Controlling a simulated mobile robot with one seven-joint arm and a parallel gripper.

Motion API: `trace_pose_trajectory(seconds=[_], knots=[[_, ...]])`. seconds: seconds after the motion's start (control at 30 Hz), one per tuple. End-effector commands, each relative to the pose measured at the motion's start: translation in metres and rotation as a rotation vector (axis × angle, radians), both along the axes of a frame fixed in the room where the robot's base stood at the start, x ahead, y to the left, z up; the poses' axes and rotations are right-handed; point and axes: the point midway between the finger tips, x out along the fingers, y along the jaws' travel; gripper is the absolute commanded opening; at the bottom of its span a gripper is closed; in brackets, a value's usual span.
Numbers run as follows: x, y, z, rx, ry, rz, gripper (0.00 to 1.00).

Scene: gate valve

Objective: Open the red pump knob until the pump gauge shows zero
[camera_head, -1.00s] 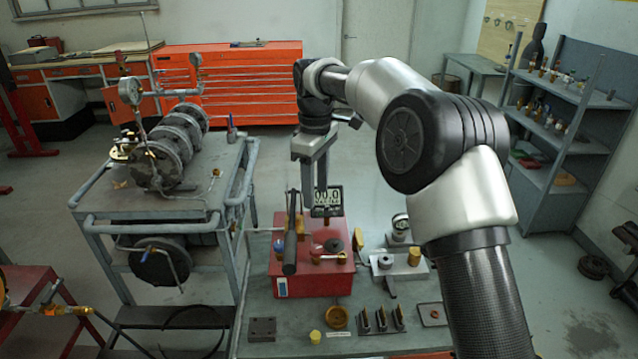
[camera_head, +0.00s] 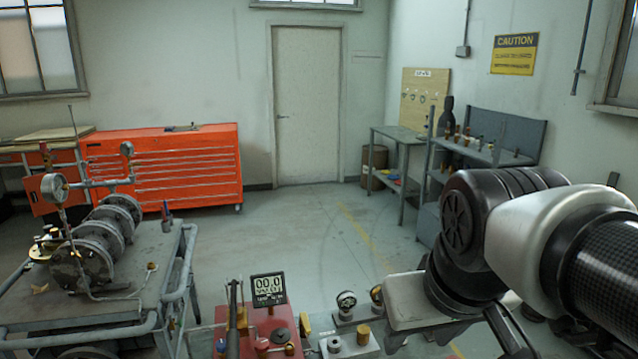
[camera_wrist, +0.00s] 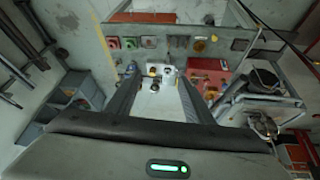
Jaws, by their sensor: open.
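The red pump (camera_head: 255,345) stands at the bottom of the head view, cut off by the lower edge.
A small dial gauge (camera_head: 346,302) and a brass fitting (camera_head: 364,334) stand between pump and arm. A black pump lever (camera_head: 233,318) rises at the pump's left. A cart with flanged pipework (camera_head: 100,240) stands at left. Floor beyond the bench is open.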

Motion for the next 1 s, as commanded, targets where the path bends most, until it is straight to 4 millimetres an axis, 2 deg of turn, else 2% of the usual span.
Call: trace_pose_trajectory(seconds=[0.03,0.1,0.2,1.0], knots=[[-0.012,-0.005,-0.005,0.021,-0.018,-0.038,0.47],[-0.021,-0.008,-0.012,0.043,-0.032,-0.075,0.47],[-0.028,-0.01,-0.017,0.059,-0.042,-0.101,0.47],[-0.029,-0.01,-0.018,0.06,-0.041,-0.103,0.47]])
